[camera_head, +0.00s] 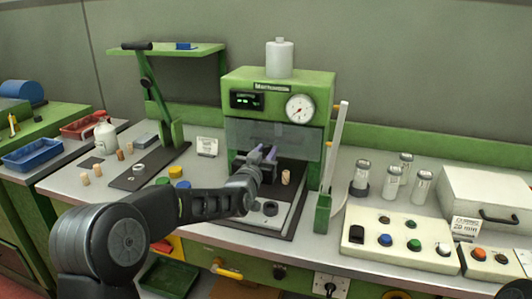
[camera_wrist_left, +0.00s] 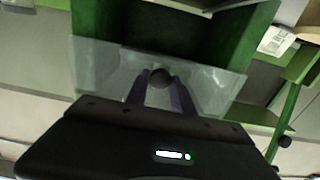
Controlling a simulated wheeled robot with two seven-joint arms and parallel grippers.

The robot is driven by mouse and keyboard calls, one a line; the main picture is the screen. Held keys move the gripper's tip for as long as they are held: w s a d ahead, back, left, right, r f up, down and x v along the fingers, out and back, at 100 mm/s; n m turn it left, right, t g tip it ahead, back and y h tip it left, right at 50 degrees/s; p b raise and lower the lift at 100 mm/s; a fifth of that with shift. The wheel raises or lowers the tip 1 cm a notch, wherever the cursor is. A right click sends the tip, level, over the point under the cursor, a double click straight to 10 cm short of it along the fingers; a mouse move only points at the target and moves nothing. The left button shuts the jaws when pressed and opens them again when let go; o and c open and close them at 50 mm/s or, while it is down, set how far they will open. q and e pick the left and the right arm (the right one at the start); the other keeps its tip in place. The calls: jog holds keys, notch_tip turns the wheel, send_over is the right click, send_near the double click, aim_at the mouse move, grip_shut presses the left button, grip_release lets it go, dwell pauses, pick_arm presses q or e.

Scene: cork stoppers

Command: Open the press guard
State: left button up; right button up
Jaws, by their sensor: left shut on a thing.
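The green press (camera_head: 278,88) stands at the back middle of the bench, with a dial gauge and a small display on its front. Its guard (camera_head: 300,140) is a clear panel across the upper part of the front opening; it also shows in the left wrist view (camera_wrist_left: 222,82). My left gripper (camera_head: 263,154) is at the guard's front. In the left wrist view its fingers (camera_wrist_left: 161,84) are shut on a dark round knob (camera_wrist_left: 160,79) in front of the panel. My right gripper is not in view.
A cork (camera_head: 286,177) stands on the press base. A white upright lever (camera_head: 337,140) is at the press's right, with glass jars (camera_head: 393,182) and a button panel (camera_head: 400,240) beyond. A green lever stand (camera_head: 175,130) and several corks are to the left.

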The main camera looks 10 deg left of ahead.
pick_arm(q)
grip_shut()
dwell(0.6)
jog(key=shift+r, duration=0.1)
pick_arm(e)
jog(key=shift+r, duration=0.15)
